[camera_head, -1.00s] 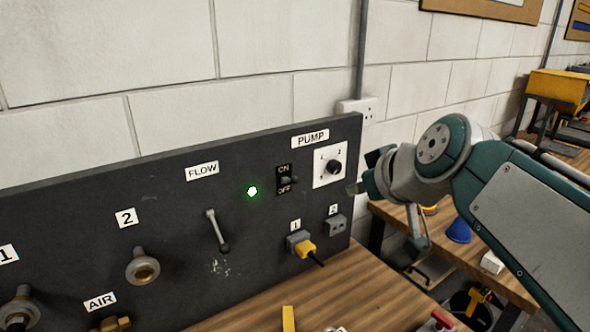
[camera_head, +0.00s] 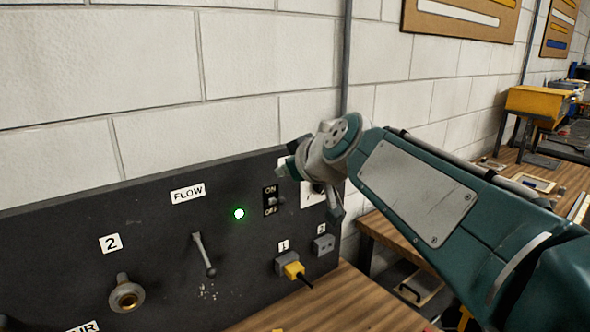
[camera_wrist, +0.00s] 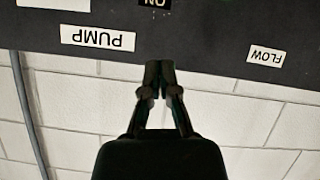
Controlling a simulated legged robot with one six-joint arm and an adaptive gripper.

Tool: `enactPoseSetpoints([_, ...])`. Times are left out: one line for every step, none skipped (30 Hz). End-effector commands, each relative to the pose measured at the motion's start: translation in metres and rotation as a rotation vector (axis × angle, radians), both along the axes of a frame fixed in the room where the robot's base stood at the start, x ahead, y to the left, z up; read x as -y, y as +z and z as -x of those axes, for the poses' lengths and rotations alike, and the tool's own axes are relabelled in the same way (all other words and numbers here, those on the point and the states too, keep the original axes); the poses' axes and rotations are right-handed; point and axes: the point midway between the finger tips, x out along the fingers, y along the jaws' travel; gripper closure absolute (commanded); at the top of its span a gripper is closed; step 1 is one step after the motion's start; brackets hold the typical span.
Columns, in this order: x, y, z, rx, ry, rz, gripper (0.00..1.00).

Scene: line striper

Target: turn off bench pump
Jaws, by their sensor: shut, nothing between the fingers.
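The pump switch (camera_head: 272,200) is a small lever on a black ON/OFF plate on the dark panel (camera_head: 150,215). Its exact lever position is too small to tell. The green light (camera_head: 239,214) left of it is lit. In the wrist view, which is upside down, the ON end of the plate (camera_wrist: 157,3) shows at the top edge, beside the PUMP label (camera_wrist: 97,39). My gripper (camera_wrist: 160,68) is shut and empty, its tips over the panel's top edge between the PUMP and FLOW labels. In the head view my wrist covers the PUMP label and part of the dial plate (camera_head: 308,197).
A flow lever (camera_head: 204,255) hangs left of the switch, under the FLOW label (camera_head: 188,193). Below are a socket with a yellow plug (camera_head: 293,269) and a second socket (camera_head: 323,244). The white block wall (camera_head: 230,60) rises behind. A wooden bench (camera_head: 345,305) lies below.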

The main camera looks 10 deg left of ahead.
Motion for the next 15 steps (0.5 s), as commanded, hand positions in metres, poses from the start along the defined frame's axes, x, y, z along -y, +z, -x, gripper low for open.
enactPoseSetpoints([-0.007, -0.005, -0.006, -0.002, 0.000, 0.001, 1.00])
enactPoseSetpoints([-0.010, -0.007, -0.010, -0.001, 0.001, 0.001, 1.00])
enactPoseSetpoints([-0.014, -0.011, -0.013, -0.002, 0.000, 0.001, 1.00])
enactPoseSetpoints([-0.018, -0.013, -0.016, -0.002, 0.001, 0.001, 1.00])
enactPoseSetpoints([-0.021, -0.015, -0.019, -0.002, 0.001, 0.001, 1.00])
enactPoseSetpoints([-0.024, -0.018, -0.023, 0.000, 0.001, 0.000, 1.00])
enactPoseSetpoints([-0.027, -0.020, -0.026, 0.000, 0.001, 0.000, 1.00])
enactPoseSetpoints([-0.030, -0.022, -0.029, -0.002, 0.000, 0.000, 1.00])
enactPoseSetpoints([-0.030, -0.026, -0.030, -0.002, -0.001, 0.000, 1.00])
enactPoseSetpoints([-0.027, -0.031, -0.029, -0.003, -0.002, -0.002, 1.00])
enactPoseSetpoints([-0.025, -0.035, -0.029, -0.003, -0.002, -0.002, 1.00])
enactPoseSetpoints([-0.023, -0.040, -0.029, -0.003, -0.003, -0.002, 1.00])
enactPoseSetpoints([-0.022, -0.044, -0.029, -0.003, -0.002, -0.002, 1.00])
enactPoseSetpoints([-0.021, -0.047, -0.029, -0.003, -0.002, -0.002, 1.00])
enactPoseSetpoints([-0.020, -0.050, -0.029, -0.001, -0.003, -0.003, 1.00])
